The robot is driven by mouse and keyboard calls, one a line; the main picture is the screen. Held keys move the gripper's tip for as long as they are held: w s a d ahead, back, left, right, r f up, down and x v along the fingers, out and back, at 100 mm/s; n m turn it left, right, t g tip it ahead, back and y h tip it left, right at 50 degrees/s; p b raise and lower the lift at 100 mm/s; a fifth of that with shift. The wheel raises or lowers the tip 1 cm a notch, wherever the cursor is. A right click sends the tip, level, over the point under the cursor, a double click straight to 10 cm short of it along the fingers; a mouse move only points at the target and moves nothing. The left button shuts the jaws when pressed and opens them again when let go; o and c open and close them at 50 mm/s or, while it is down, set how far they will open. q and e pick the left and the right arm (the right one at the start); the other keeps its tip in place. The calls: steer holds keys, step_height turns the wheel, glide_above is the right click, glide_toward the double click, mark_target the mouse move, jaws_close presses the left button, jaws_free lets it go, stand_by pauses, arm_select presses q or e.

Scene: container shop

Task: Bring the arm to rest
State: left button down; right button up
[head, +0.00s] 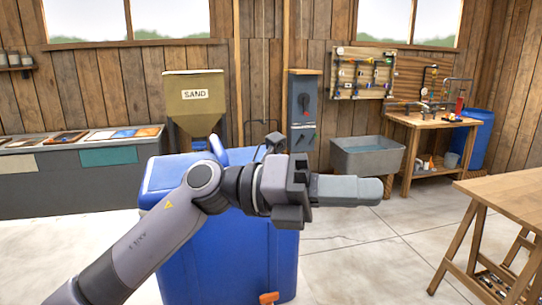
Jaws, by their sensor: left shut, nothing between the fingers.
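My left arm comes in from the lower left and crosses in front of a large blue container. My left gripper (348,190) points to the right, and its fingers are shut with nothing between them. The blue container (242,262) stands on the floor behind the arm, with an orange tap low on its front. The arm hides part of its top and front. My right gripper is not in view.
A wooden table (505,192) stands at the right front. Behind are a sand hopper (193,112), a grey control box (304,112), a grey water tub (368,157) and a workbench (430,121). A grey counter (60,183) lines the left. Floor between tub and table is clear.

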arm_select(q)
steer(key=w+a+f+n+t+y, duration=0.35)
steer(key=a+f+n+t, duration=0.7)
steer(key=n, duration=0.65)
steer(key=w+a+f+n+t+y, duration=0.35)
steer(key=a+f+n+t, duration=0.35)
steer(key=f+n+t, duration=0.75)
steer(key=s+a+f+n+g+y, duration=0.4)
steer(key=s+a+f+n+g, duration=0.1)
steer(key=s+f, duration=0.5)
steer(key=s+a+f+n+g+y, duration=0.4)
steer(key=s+a+f+n, duration=0.3)
steer(key=f, duration=0.7)
steer(key=s+a+y, duration=0.1)
steer(key=s, duration=0.1)
steer(key=shift+s+f+g, duration=0.2)
steer(key=shift+s+g, duration=0.15)
steer(key=shift+g, duration=0.05)
